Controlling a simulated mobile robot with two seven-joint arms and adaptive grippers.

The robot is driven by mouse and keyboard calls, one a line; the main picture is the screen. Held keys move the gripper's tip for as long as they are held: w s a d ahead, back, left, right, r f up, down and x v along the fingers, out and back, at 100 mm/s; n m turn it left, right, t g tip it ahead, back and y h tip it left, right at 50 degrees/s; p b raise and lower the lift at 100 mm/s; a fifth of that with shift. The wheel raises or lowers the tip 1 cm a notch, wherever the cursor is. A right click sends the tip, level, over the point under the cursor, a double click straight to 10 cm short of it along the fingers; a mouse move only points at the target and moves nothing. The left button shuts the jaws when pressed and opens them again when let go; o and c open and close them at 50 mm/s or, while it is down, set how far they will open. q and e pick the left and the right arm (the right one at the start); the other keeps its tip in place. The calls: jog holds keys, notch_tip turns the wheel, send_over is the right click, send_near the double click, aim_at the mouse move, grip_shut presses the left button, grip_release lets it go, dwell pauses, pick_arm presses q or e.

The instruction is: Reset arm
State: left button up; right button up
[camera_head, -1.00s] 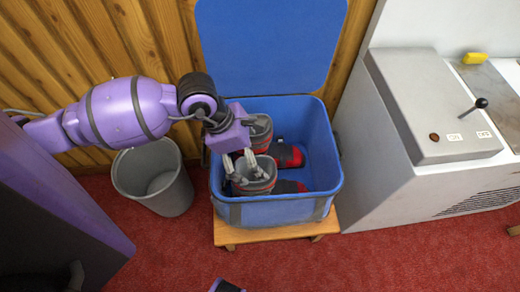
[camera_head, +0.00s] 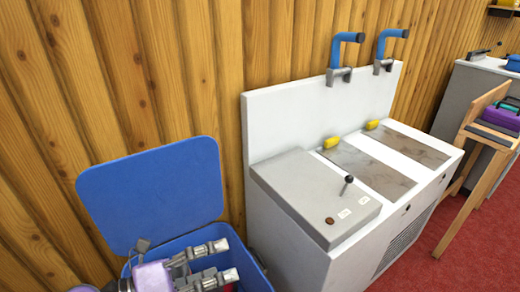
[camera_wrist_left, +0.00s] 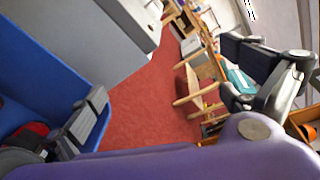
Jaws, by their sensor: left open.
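My left gripper (camera_head: 232,258) is open and empty, raised in front of the blue bin (camera_head: 186,243) at the lower left of the head view. In the left wrist view its two fingers (camera_wrist_left: 165,72) stand wide apart with red floor between them. The bin's blue lid (camera_head: 150,195) stands open against the wooden wall. A red and dark item (camera_wrist_left: 32,130) lies inside the bin at the left of the wrist view; the rest of the contents is mostly hidden. My right gripper is not in view.
A grey and white bench unit (camera_head: 290,240) with a black lever (camera_head: 347,181), yellow blocks (camera_head: 331,142) and blue-handled fittings (camera_head: 345,50) stands right of the bin. A wooden stand (camera_head: 462,190) is further right.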

pick_arm(q)
jog(key=w+a+n+t+y+p, duration=0.1)
jog(key=a+n+t+y+p, duration=0.5)
jog(key=n, duration=0.8)
jog(key=s+a+f+n+y+p, duration=0.3)
jog(key=s+a+f+n+y, duration=0.4)
jog(key=n, duration=0.4)
jog(key=s+f+n+g+p, duration=0.2)
jog(key=s+n+p, duration=0.2)
jog(key=s, duration=0.6)
jog(key=s+d+f+n+g+y+p, duration=0.1)
jog(key=s+n+p, duration=0.4)
jog(key=s, duration=0.5)
jog(key=shift+d+f+n+g, duration=0.3)
jog(key=shift+f+n+g, duration=0.35)
jog(key=shift+g, duration=0.35)
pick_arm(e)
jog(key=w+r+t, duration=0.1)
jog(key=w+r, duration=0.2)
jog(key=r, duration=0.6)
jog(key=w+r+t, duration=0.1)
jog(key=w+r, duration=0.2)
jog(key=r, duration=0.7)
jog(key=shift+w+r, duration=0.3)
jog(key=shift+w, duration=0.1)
